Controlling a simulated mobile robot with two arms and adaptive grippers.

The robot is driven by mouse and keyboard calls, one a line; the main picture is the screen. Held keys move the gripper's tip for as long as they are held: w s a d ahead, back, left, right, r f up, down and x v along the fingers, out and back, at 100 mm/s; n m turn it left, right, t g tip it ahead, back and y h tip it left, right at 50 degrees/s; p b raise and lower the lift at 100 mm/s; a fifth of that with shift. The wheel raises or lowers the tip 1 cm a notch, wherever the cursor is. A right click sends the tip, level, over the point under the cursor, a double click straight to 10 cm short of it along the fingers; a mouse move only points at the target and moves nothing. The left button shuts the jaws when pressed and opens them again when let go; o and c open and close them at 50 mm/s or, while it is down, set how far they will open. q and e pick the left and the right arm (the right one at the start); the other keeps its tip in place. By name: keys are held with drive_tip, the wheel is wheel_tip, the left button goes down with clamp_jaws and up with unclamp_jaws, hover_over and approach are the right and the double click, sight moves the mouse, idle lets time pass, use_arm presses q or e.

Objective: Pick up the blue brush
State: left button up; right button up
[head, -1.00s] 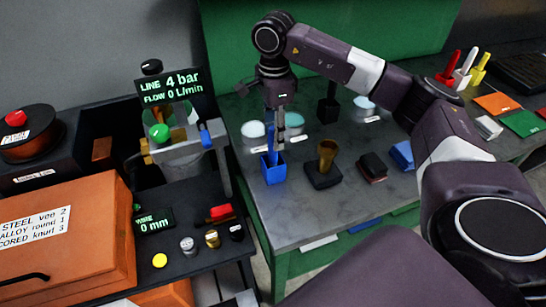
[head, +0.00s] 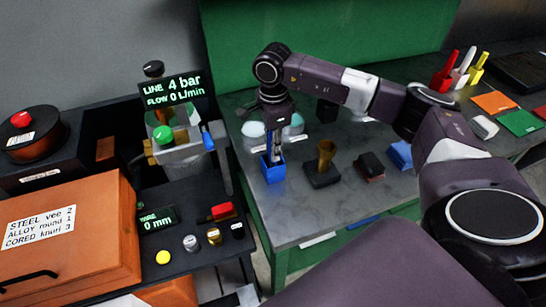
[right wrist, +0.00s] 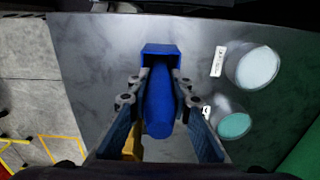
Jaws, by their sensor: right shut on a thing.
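The blue brush (right wrist: 158,105) stands handle-up in a blue square holder (head: 274,173) at the left part of the grey bench. My right gripper (head: 273,152) points down at the holder's mouth. In the right wrist view the fingers (right wrist: 158,88) are shut on the brush handle, one on each side, just above the holder (right wrist: 162,50). The brush's lower end is hidden inside the holder. In the head view the gripper hides most of the handle. My left gripper is not in view.
A brown brush (head: 326,155) on a black base stands right of the holder. Two pale round dishes lie behind, one teal (right wrist: 234,125). The black machine with the pressure display (head: 170,90) stands left of the bench. A dark block (head: 371,165) lies farther right.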

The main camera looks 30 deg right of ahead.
drive_tip(key=shift+r, duration=0.1)
clamp_jaws()
drive_tip(key=shift+w+r, duration=0.1)
drive_tip(key=shift+r, duration=0.35)
wheel_tip(320, 180, up, 12)
drive_tip(key=b, duration=0.3)
drive_tip(key=shift+f, duration=0.2)
wheel_tip(320, 180, up, 7)
drive_tip(key=shift+r, duration=0.2)
idle(0.8)
